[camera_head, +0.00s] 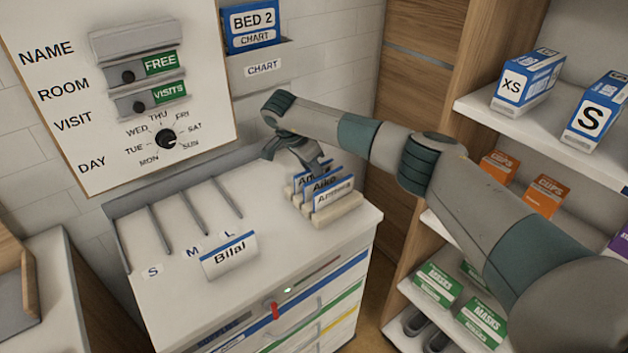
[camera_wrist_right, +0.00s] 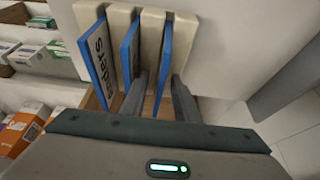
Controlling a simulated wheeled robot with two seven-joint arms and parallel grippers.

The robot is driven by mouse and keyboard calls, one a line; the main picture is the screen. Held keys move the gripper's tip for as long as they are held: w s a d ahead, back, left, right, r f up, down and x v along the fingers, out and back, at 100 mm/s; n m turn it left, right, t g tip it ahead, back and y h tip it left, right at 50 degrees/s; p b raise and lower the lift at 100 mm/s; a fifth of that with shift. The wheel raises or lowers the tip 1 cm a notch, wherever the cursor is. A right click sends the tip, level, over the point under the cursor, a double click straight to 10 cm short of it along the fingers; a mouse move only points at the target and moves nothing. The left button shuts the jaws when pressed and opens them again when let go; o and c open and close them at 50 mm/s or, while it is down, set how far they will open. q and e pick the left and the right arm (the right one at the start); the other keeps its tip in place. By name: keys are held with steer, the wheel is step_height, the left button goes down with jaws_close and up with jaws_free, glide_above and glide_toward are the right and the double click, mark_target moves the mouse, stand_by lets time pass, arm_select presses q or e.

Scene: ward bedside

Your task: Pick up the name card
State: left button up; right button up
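Several name cards with blue edges stand upright in a slotted cream rack (camera_head: 345,211) on the cabinet top. The front card (camera_head: 334,197) carries a name starting with "An"; the middle card (camera_head: 322,184) reads "Aiko"; the back card's name is partly hidden. Another card, "Bilal" (camera_head: 229,256), stands alone near the front edge. My right gripper (camera_head: 308,166) reaches down at the back of the rack. In the right wrist view its fingers (camera_wrist_right: 161,82) are apart, one on either side of the rightmost card (camera_wrist_right: 166,60). My left gripper is not in view.
The cabinet top (camera_head: 180,290) has thin upright dividers marked S, M and L at left. A wall board (camera_head: 110,90) and a chart holder (camera_head: 262,66) are behind. Shelves with glove, cup and mask boxes (camera_head: 527,80) stand at right, near my right arm.

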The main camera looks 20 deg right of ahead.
jaws_close()
stand_by(0.3)
steer(key=shift+r+p, duration=0.35)
steer(key=shift+p, duration=0.2)
step_height(320, 180, up, 9)
steer(key=b, duration=0.4)
steer(key=shift+f, duration=0.1)
steer(key=shift+r, duration=0.5)
steer(key=shift+f, duration=0.1)
